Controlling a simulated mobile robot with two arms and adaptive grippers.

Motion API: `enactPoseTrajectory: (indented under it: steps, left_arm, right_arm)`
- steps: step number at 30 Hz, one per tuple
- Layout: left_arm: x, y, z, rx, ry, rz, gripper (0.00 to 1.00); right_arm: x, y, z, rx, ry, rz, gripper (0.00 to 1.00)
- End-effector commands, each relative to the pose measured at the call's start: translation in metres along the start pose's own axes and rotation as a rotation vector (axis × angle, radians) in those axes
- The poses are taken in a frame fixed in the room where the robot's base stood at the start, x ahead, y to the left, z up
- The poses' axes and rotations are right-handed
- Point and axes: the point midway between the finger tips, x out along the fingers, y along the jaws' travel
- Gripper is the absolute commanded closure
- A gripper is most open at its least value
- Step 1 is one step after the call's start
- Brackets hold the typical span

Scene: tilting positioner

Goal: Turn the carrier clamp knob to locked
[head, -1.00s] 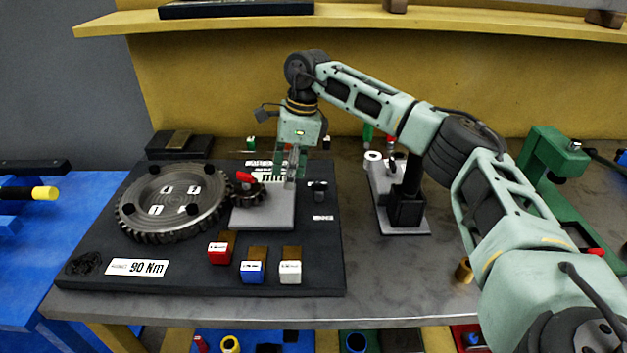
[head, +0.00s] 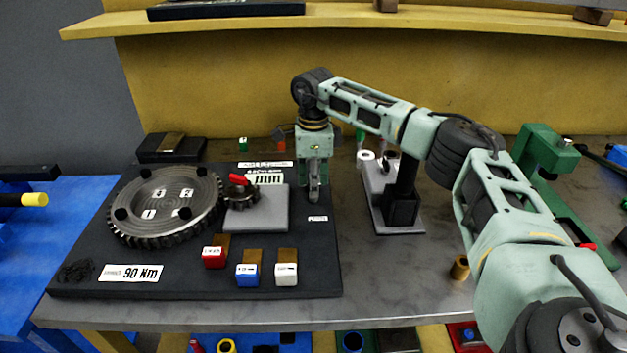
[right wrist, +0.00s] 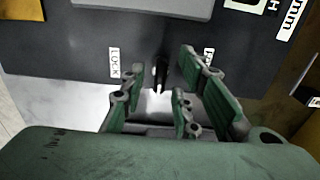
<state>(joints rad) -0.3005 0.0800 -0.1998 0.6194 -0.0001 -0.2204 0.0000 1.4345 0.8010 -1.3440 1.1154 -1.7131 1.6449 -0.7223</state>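The carrier clamp knob (right wrist: 160,75) is a small dark knob with a pale edge on the dark base plate (head: 90,215). In the right wrist view it stands between a "LOCK" label (right wrist: 114,62) on the left and another label (right wrist: 208,56) on the right, partly hidden by a finger. In the head view my right gripper (head: 314,195) points down over the knob and hides it. In the wrist view its fingers are apart, one each side of the knob, with gaps visible; contact cannot be told. My left gripper is not in view.
A large toothed ring (head: 165,205) and a small gear with a red pointer (head: 240,192) sit left of my gripper. A grey block (head: 258,215) is close by. Red, blue and white blocks line the plate's front. A black stand (head: 402,205) is to the right.

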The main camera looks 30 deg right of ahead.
Motion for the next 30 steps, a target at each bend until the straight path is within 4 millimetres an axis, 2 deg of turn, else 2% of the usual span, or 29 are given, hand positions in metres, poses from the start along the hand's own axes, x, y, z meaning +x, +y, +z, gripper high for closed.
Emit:
enactPoseTrajectory:
  steps: [4,14,30]
  left_arm:
    - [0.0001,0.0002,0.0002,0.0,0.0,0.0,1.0]
    - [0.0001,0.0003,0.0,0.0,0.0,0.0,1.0]
    - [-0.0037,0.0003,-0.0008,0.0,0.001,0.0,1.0]
  right_arm:
    - [0.0,-0.0001,-0.0001,0.0,0.0,0.0,0.71]
    - [-0.0004,-0.0002,0.0001,0.0,-0.001,-0.001,1.0]
    - [-0.0016,-0.0003,0.0004,0.058,-0.001,-0.001,1.0]
